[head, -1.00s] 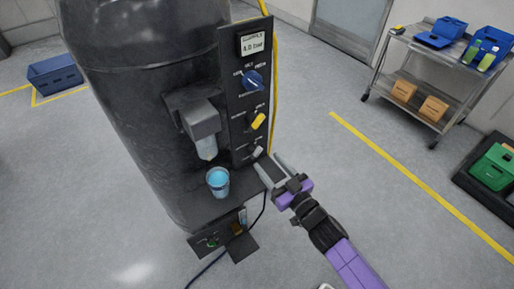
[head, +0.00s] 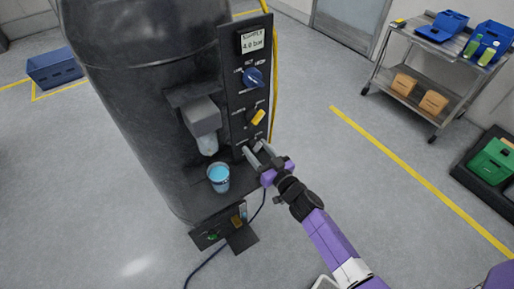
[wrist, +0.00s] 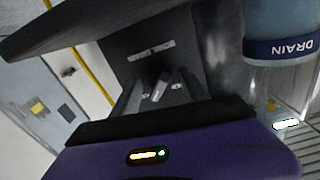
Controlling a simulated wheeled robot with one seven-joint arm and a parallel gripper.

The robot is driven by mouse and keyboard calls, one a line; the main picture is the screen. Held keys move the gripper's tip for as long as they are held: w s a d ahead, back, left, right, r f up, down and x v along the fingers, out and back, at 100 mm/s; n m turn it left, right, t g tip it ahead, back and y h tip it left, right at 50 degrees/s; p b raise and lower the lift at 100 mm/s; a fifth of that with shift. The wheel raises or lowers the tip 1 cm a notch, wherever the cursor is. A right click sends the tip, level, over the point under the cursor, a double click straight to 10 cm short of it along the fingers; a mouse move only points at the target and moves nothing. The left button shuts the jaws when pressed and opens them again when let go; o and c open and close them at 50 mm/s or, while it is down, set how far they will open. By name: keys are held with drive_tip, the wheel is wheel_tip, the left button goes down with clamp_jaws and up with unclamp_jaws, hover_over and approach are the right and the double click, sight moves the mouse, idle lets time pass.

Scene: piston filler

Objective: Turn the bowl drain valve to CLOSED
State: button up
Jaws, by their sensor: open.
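The bowl drain valve is a small grey knob (head: 258,144) low on the black control panel of the dark filler. In the wrist view the grey knob (wrist: 160,89) sits between my two fingers, under an upside-down label that seems to read bowl drain. My gripper (head: 256,149) is open and reaches to the panel from the lower right. In the wrist view its fingers (wrist: 160,92) stand on either side of the knob, and I cannot tell whether they touch it. The knob's position marks are unreadable.
A yellow knob (head: 256,117) and a blue knob (head: 253,78) are higher on the panel. A steel cart (head: 418,85) stands at the right. Open floor lies between.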

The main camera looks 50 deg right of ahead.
drive_tip(key=shift+w, duration=0.1)
clamp_jaws()
idle(0.4)
drive_tip(key=n, duration=0.4)
drive_tip(key=shift+n+b, duration=0.4)
drive_tip(key=n+b, duration=0.1)
drive_tip(key=n, duration=0.3)
drive_tip(key=shift+f+n, duration=0.1)
drive_tip(key=shift+n, duration=0.2)
drive_tip(key=n+b, duration=0.1)
drive_tip(key=n, duration=0.3)
drive_tip(key=shift+n+b, duration=0.4)
drive_tip(key=shift+n, duration=1.8)
